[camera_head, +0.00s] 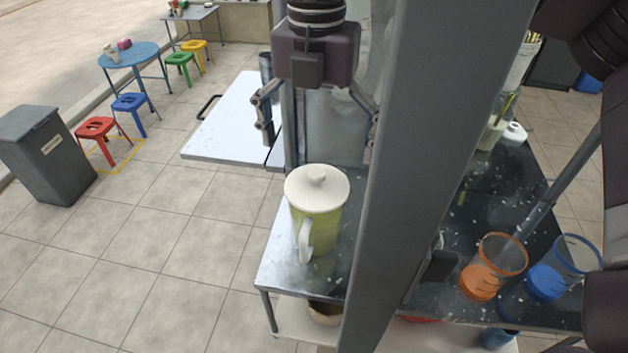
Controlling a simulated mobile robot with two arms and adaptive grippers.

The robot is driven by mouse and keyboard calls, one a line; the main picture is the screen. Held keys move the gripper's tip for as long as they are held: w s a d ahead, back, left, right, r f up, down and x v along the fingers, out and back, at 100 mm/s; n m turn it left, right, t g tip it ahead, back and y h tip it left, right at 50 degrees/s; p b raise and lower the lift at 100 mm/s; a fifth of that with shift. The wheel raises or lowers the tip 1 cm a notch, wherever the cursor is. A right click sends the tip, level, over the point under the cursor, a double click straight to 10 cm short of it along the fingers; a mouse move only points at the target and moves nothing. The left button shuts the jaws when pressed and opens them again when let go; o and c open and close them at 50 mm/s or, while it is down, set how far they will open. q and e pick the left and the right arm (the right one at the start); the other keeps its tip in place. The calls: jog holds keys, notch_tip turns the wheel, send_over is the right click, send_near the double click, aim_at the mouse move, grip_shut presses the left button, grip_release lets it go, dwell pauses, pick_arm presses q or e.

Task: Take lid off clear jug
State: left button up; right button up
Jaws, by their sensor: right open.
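The clear jug (314,228) stands upright on a metal side table and shows pale green. Its white lid (317,187) with a round knob sits on top. The white handle points toward the lower left. My right gripper (318,130) hangs above and behind the jug in the picture, fingers spread wide and pointing down. Nothing is between its fingers, and it is apart from the lid. My left gripper is not in view.
A grey upright post (410,150) stands just right of the jug. Beyond it, a dark speckled counter holds an orange cup (480,283) and a blue cup (547,283). A bin (45,155) and several stools stand at left.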

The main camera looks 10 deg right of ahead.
aim_at(317, 171)
jog(key=f+p, duration=0.1)
jog(key=f, duration=0.1)
jog(key=f+p, duration=0.1)
jog(key=f, duration=0.2)
jog(key=shift+w+d+f+p, duration=0.1)
jog(key=shift+w+f+p, duration=0.1)
jog(key=shift+p, duration=0.1)
jog(key=shift+f, duration=0.45)
jog(key=shift+c, duration=0.3)
